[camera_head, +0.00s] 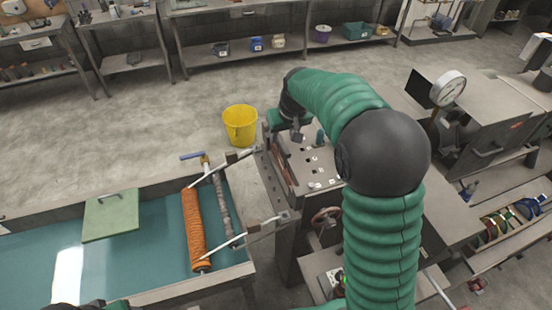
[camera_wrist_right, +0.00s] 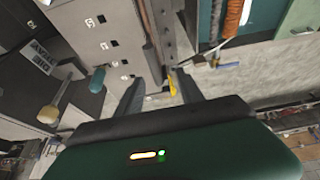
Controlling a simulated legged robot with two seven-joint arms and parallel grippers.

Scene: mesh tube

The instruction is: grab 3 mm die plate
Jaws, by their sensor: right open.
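My right gripper (camera_head: 297,135) hangs at the far left edge of a grey machine's top panel (camera_head: 318,182). In the right wrist view my right gripper (camera_wrist_right: 160,88) is open, its two dark fingers apart with nothing between them. The panel (camera_wrist_right: 83,42) carries small dark square holes with white labels, too small to read for sure. I cannot tell which thing is the 3 mm die plate. A dark green bit of my left arm shows at the bottom left of the head view; its gripper is out of view.
A yellow bucket (camera_head: 240,125) is on the floor. An orange mesh roll (camera_head: 193,228) lies over the teal-lined trough (camera_head: 140,262). A dial gauge (camera_head: 448,88) stands right of my arm.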

